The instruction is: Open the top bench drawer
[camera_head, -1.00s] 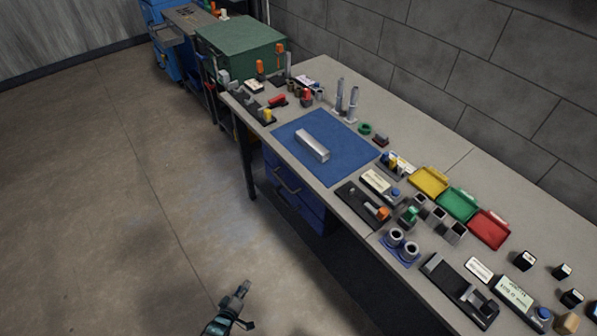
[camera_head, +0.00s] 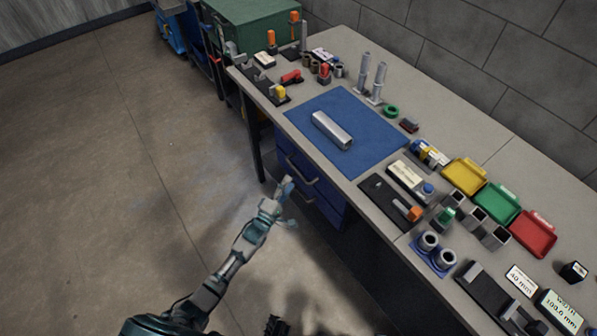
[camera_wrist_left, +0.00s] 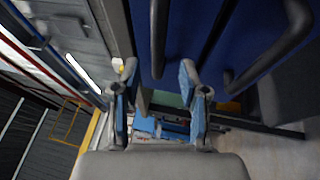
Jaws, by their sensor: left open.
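The blue drawer unit (camera_head: 327,207) hangs under the near side of the bench, with its drawers looking shut. The top drawer's dark bar handle (camera_head: 301,170) shows on its front. My left gripper (camera_head: 284,188) is in front of the unit, close to the top handle. In the left wrist view, the left gripper (camera_wrist_left: 160,95) is open and empty. A handle bar (camera_wrist_left: 158,40) lies beyond and between its fingers; a second handle (camera_wrist_left: 275,55) is to the right. Contact is not visible. A dark part at the bottom edge (camera_head: 276,325) may be my right gripper; its jaws are unclear.
The bench top (camera_head: 440,110) holds a blue mat (camera_head: 375,145) with a metal bar (camera_head: 332,130), coloured trays and several small parts. A bench leg (camera_head: 256,150) stands left of the drawers. The floor (camera_head: 120,170) in front is clear.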

